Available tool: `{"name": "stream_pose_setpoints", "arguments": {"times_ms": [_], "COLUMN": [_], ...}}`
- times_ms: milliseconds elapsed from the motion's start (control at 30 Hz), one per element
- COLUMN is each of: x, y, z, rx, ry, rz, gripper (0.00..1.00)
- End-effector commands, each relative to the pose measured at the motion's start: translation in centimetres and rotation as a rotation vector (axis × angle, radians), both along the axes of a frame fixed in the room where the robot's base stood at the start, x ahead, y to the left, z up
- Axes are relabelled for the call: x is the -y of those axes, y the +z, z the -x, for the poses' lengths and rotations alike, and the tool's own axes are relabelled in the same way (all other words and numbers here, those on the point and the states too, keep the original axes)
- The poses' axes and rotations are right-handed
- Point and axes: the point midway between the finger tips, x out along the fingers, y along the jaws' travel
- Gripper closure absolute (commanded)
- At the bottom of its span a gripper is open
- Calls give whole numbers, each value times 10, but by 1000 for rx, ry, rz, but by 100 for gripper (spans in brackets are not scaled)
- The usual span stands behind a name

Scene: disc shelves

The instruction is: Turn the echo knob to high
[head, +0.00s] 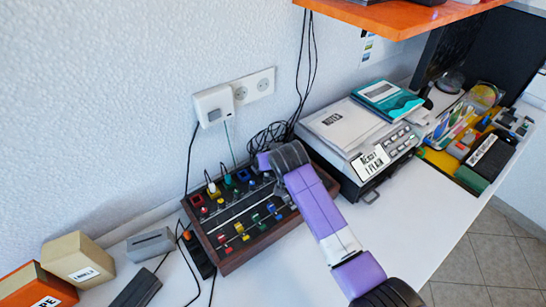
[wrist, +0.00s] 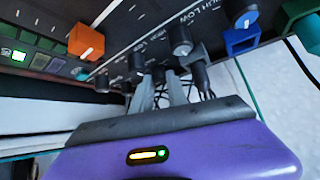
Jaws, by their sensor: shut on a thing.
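The mixer panel (head: 232,228) is a dark board in a wooden frame with rows of coloured knobs, on the table against the wall. My gripper (wrist: 160,84) reaches down to its right part; in the head view my purple wrist hides the fingertips. In the wrist view my grey fingers are close together around a small black knob (wrist: 158,73), mostly hidden between them. Other black knobs (wrist: 180,42) stand close by under white HIGH and LOW lettering. I cannot read an echo label, so I cannot tell whether the held knob is echo.
An orange knob (wrist: 86,42) and a blue knob (wrist: 241,38) stand on either side of my fingers. Plugged cables rise from the panel's back edge. A grey machine (head: 360,148) with papers stands right of the panel. Boxes (head: 80,258) stand at left. The front right table is clear.

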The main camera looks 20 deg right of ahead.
Motion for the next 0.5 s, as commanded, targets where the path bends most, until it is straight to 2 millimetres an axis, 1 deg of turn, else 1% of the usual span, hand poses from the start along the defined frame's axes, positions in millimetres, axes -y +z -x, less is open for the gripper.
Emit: {"name": "stream_pose_setpoints", "arguments": {"times_ms": [300, 333, 367, 400, 433, 500], "x": [0, 0, 0, 0, 0, 0], "y": [0, 0, 0, 0, 0, 0], "z": [0, 0, 0, 0, 0, 0], "rx": [0, 0, 0, 0, -1, 0], "ry": [-1, -1, -1, -1, -1, -1], "rz": [-1, -1, -1, -1, -1, -1], "gripper": [100, 79, 74, 66, 60, 60]}}
